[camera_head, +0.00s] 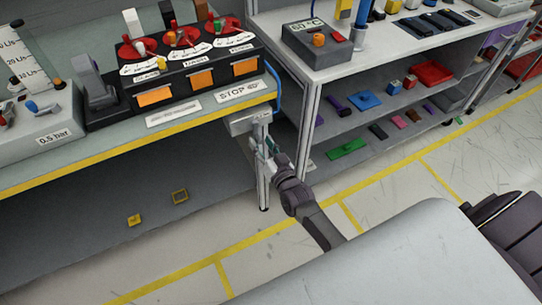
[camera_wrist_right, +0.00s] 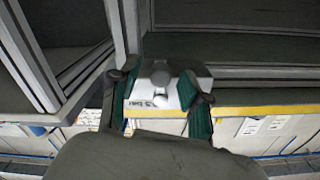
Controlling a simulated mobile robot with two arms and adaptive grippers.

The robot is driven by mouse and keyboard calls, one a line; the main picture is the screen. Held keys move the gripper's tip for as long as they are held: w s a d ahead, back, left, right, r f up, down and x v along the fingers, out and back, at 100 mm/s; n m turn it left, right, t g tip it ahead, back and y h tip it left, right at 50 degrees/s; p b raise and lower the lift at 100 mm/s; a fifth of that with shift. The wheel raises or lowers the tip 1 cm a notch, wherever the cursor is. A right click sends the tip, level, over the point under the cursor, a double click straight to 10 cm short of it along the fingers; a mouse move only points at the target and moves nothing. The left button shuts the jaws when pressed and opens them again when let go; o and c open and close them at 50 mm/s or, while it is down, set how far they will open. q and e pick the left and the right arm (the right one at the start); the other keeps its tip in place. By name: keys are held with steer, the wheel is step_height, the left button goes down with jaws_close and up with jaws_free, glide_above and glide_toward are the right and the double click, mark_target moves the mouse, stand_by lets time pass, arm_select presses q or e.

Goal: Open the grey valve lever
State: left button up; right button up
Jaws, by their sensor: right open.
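A small pale grey valve box (camera_head: 243,122) sits at the front right corner of the left workbench, just below its top. In the right wrist view the box (camera_wrist_right: 190,80) carries a partly legible "bar" label and a grey lever (camera_wrist_right: 160,75) with a rounded, lighter end. My right gripper (camera_head: 265,150) is just below and in front of the box in the head view. In the wrist view its open teal fingers (camera_wrist_right: 158,85) lie on either side of the lever, with gaps showing. Contact cannot be told. My left gripper is not in view.
The workbench (camera_head: 90,160) has a yellow front edge and carries a black panel (camera_head: 185,75) with red dials and a grey box (camera_head: 45,120) marked 0.5 bar. A metal post (camera_head: 263,185) stands below the valve. A shelf unit (camera_head: 345,130) is at the right.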

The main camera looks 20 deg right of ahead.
steer(key=s, duration=1)
steer(key=shift+s+d, duration=0.2)
steer(key=shift+s, duration=0.15)
steer(key=s+a+f+n+g, duration=0.15)
steer(key=s+f+g, duration=0.5)
steer(key=f, duration=0.75)
steer(key=s+f+n+g, duration=0.25)
steer(key=s+f, duration=0.65)
steer(key=f, duration=0.5)
steer(key=s+d+f+g, duration=0.1)
steer(key=s+f+g, duration=0.3)
steer(key=s, duration=0.8)
steer(key=s+d+f+n+g, duration=0.1)
steer(key=s+f+g, duration=0.3)
steer(key=s+f, duration=0.4)
steer(key=s, duration=0.3)
steer(key=shift+s+d+h+p, duration=0.15)
steer(key=shift+s+h+p, duration=0.15)
steer(key=shift+s+p, duration=0.1)
